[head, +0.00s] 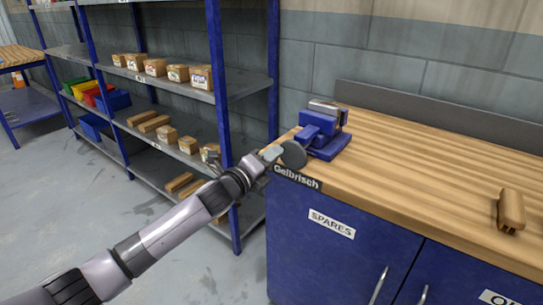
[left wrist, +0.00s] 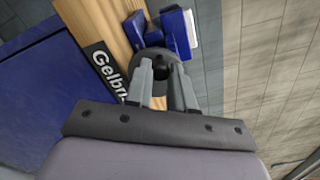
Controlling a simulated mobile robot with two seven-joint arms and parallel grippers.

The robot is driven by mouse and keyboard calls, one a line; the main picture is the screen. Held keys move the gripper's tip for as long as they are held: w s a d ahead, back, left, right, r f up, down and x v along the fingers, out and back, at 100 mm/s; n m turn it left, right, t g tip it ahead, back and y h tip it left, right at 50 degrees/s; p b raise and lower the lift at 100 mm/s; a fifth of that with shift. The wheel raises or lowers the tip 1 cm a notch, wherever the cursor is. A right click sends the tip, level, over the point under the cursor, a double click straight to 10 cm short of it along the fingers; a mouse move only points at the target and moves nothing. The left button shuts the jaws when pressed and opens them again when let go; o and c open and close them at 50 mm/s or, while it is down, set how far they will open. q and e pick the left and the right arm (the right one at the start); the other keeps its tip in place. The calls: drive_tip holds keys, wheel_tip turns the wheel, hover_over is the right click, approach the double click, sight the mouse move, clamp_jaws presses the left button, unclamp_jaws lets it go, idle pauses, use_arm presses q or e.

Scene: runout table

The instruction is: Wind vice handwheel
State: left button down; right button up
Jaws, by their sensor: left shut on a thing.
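A blue bench vice (head: 325,130) stands at the left corner of the wooden workbench. Its dark grey round handwheel (head: 293,154) faces the front left, over the bench edge. My left gripper (head: 271,154) reaches in from the left and meets the handwheel. In the left wrist view the two fingers (left wrist: 162,85) are closed in on the dark handwheel (left wrist: 160,64), with the blue vice (left wrist: 176,32) just beyond. The exact grip on the wheel is partly hidden by the fingers. My right gripper is not in either view.
The wooden bench top (head: 430,165) is mostly clear, with a small wooden block (head: 511,210) at the right. Blue cabinet doors (head: 340,255) sit below. A shelf rack (head: 215,90) with cardboard boxes stands behind my left arm. A "Gelbrisch" plate (head: 297,178) is on the bench's front edge.

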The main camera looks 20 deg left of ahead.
use_arm(q)
drive_tip(key=n, duration=0.1)
drive_tip(key=f+n, duration=0.1)
drive_tip(key=n, duration=0.1)
drive_tip(key=shift+a+p, duration=0.15)
drive_tip(key=shift+p, duration=0.2)
drive_tip(key=shift+n, duration=0.3)
drive_tip(key=shift+f+n+p, duration=0.2)
drive_tip(key=shift+f+n, duration=0.05)
drive_tip(key=shift+n, duration=0.55)
drive_tip(key=shift+f+n+p, duration=0.15)
drive_tip(key=shift+f+n, duration=0.05)
drive_tip(key=shift+n, duration=0.6)
drive_tip(key=n, duration=0.2)
drive_tip(key=shift+f+n, duration=0.45)
drive_tip(key=shift+n, duration=0.25)
